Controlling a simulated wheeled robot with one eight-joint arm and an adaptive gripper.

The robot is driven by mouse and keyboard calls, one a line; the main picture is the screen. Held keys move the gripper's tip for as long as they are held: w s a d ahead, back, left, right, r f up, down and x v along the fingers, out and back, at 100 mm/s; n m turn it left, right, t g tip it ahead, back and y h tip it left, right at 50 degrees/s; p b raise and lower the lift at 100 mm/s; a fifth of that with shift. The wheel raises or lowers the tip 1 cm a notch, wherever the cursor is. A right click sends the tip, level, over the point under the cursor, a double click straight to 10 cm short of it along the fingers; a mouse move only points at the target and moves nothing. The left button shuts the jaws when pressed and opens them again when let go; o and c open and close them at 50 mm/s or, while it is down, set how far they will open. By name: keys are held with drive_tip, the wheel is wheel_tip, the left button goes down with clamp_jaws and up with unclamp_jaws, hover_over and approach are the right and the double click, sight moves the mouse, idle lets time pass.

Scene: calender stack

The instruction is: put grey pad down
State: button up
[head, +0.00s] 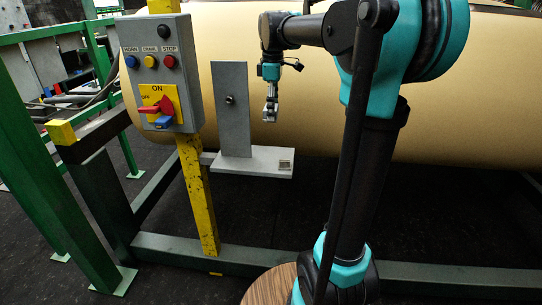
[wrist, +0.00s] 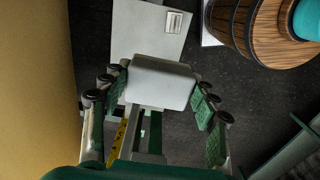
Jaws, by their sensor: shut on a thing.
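The grey pad (wrist: 160,82) is a light grey block with rounded edges. In the wrist view it sits between the fingers of my gripper (wrist: 160,92), which is shut on it. In the head view my gripper (head: 271,108) points down, above the grey shelf (head: 252,169) and to the right of an upright grey plate (head: 234,105). The pad is small there and hard to make out. In the wrist view the shelf (wrist: 133,38) shows beyond the pad, partly hidden by it. A gap separates gripper and shelf in the head view.
A control box (head: 160,70) with buttons and a red-handled switch stands left of the plate on a yellow post (head: 197,190). A large tan roll (head: 290,90) lies behind. A small square item (head: 285,164) marks the shelf's right end.

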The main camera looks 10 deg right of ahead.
sight(272, 163)
wheel_tip(272, 163, down, 18)
drive_tip(key=shift+r, duration=0.1)
idle(0.4)
drive_tip(key=o, duration=1.3)
wheel_tip(272, 163, up, 12)
drive_tip(key=s+f+m, duration=0.2)
drive_tip(key=s+f, duration=0.1)
drive_tip(key=s+d+f+m+t, duration=0.1)
drive_tip(key=s+f+m, duration=0.1)
drive_tip(key=s+f, duration=0.1)
drive_tip(key=s+d+f+m, duration=0.1)
drive_tip(key=s+f+m, duration=0.1)
drive_tip(key=s+f, duration=0.1)
drive_tip(key=shift+f+t, duration=0.25)
drive_tip(key=shift+t, duration=0.15)
drive_tip(key=s+f+m, duration=0.2)
drive_tip(key=s+f, duration=0.1)
drive_tip(key=s, duration=0.1)
drive_tip(key=s+d+f+m+t, duration=0.1)
drive_tip(key=s+f+m, duration=0.2)
drive_tip(key=s+f, duration=0.1)
drive_tip(key=s+f+m+t, duration=0.1)
drive_tip(key=s+f+m, duration=0.2)
drive_tip(key=s+f, duration=0.1)
drive_tip(key=shift+s+d+f, duration=0.25)
drive_tip(key=shift+s+d, duration=0.15)
drive_tip(key=shift+s, duration=0.1)
